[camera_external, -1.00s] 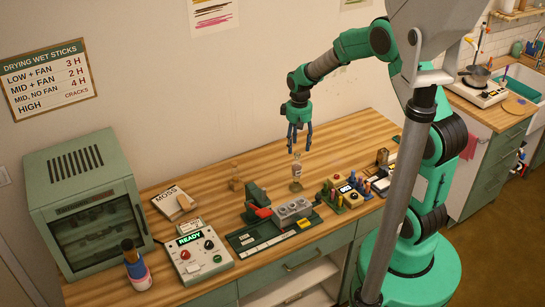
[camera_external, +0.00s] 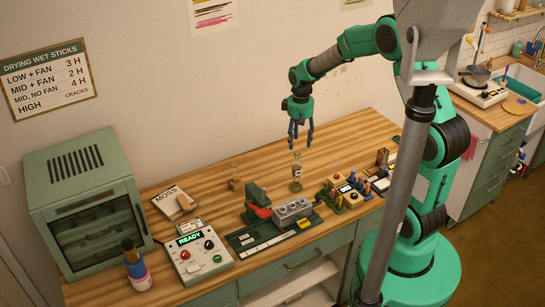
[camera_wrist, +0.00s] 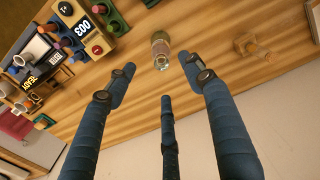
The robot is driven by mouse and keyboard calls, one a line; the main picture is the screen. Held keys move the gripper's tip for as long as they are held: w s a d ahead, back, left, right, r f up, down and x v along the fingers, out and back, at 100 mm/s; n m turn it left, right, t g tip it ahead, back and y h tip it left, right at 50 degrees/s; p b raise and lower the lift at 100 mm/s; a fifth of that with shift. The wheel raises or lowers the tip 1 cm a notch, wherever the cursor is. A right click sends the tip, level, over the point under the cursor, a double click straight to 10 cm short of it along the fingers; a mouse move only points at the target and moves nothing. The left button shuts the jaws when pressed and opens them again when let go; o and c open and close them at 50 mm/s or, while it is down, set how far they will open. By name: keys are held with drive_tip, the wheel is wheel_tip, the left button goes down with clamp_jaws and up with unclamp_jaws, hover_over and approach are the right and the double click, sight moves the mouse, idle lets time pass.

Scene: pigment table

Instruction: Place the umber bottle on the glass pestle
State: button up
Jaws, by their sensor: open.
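A small upright glass piece (camera_external: 297,174) with a brownish band stands on the wooden table below my gripper. It also shows in the wrist view as a clear, greenish glass piece (camera_wrist: 161,47) with a brownish-pink label. I cannot tell whether this is the umber bottle alone, the glass pestle, or one on the other. My gripper (camera_external: 301,144) hangs just above it, fingers pointing down and spread. In the wrist view my gripper (camera_wrist: 160,72) is open with nothing between its fingers, and the glass piece lies beyond the tips, apart from them.
A small wooden piece (camera_external: 237,184) stands left of the glass piece. A green press (camera_external: 262,210), a control box (camera_external: 198,255) and colored pegs (camera_external: 335,195) line the table's front. A dark-topped pink-and-blue item (camera_external: 136,266) stands near the oven (camera_external: 90,195). The table's back right is clear.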

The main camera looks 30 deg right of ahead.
drive_tip(key=s+r+m+t, duration=0.1)
drive_tip(key=s+r+t, duration=0.3)
drive_tip(key=s+r, duration=1.7)
drive_tip(key=s+d+r+m+t, duration=0.1)
drive_tip(key=s+r, duration=0.1)
drive_tip(key=s, duration=0.8)
drive_tip(key=shift+r, duration=0.4)
drive_tip(key=shift+s, duration=0.1)
wheel_tip(320, 180, down, 6)
drive_tip(key=b, duration=0.6)
